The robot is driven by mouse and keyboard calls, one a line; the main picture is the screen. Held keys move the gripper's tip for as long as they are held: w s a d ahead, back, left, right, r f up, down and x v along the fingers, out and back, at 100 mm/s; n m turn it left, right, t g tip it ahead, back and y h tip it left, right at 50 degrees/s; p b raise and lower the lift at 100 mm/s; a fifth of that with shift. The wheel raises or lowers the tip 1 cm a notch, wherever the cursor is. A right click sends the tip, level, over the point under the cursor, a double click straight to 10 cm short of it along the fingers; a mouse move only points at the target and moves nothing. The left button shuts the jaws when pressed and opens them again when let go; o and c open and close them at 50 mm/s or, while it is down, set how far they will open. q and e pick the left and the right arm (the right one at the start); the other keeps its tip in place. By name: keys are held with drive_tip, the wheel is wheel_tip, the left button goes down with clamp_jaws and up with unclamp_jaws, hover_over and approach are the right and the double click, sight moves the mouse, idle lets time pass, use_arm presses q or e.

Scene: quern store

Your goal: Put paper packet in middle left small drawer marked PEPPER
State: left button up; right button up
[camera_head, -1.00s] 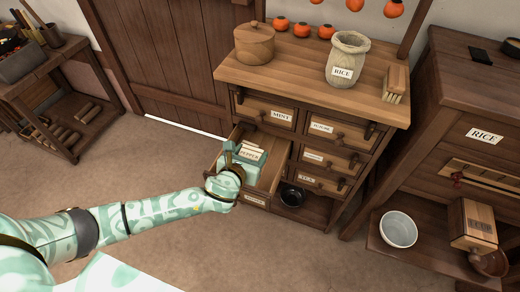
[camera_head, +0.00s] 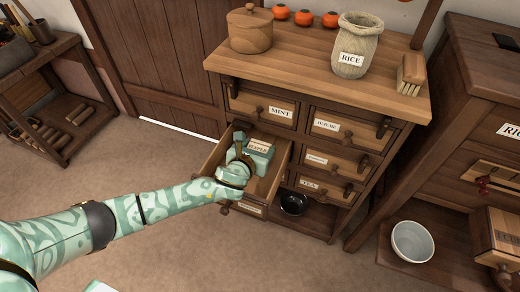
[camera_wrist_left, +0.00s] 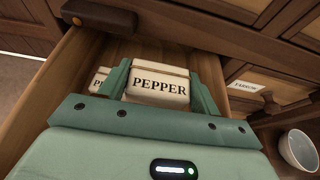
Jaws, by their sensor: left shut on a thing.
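The pale paper packet marked PEPPER (camera_wrist_left: 160,88) is between the two green fingers of my left gripper (camera_wrist_left: 160,80), which is shut on it. In the head view the packet (camera_head: 259,146) is over or inside the pulled-out middle left drawer (camera_head: 270,184). In the left wrist view drawer walls (camera_wrist_left: 42,92) show around it. I cannot tell whether it touches the drawer floor. A second pale packet (camera_wrist_left: 98,80) shows partly behind the left finger.
The MINT drawer (camera_head: 268,108) above and the right-hand drawers (camera_head: 334,127) are shut. A dark bowl (camera_head: 293,203) sits on the shelf below. A lidded wooden pot (camera_head: 250,30), RICE sack (camera_head: 351,50) and brush (camera_head: 411,73) stand on top. A white bowl (camera_head: 412,241) is at right.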

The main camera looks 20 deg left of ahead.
use_arm(q)
drive_tip(key=shift+s+r, duration=0.1)
drive_tip(key=shift+r, duration=0.2)
drive_tip(key=shift+f, duration=0.7)
use_arm(e)
drive_tip(key=shift+w+f, duration=0.1)
use_arm(q)
drive_tip(key=o, duration=0.9)
drive_tip(key=shift+c, duration=0.2)
drive_tip(key=shift+o, duration=0.6)
use_arm(e)
drive_tip(key=shift+d, duration=0.2)
use_arm(q)
drive_tip(key=shift+r, duration=0.15)
drive_tip(key=s+r+p, duration=0.2)
drive_tip(key=r, duration=0.1)
drive_tip(key=shift+s, duration=0.35)
drive_tip(key=p, duration=0.4)
approach(260, 143)
drive_tip(key=s, duration=0.4)
drive_tip(key=shift+w+r, duration=0.15)
drive_tip(key=shift+r, duration=0.2)
use_arm(e)
wheel_tip(260, 143, up, 6)
drive_tip(key=w, duration=0.2)
drive_tip(key=shift+w+a+f+t, duration=0.25)
drive_tip(key=shift+w+a+t, duration=0.05)
drive_tip(key=shift+a+t, duration=0.1)
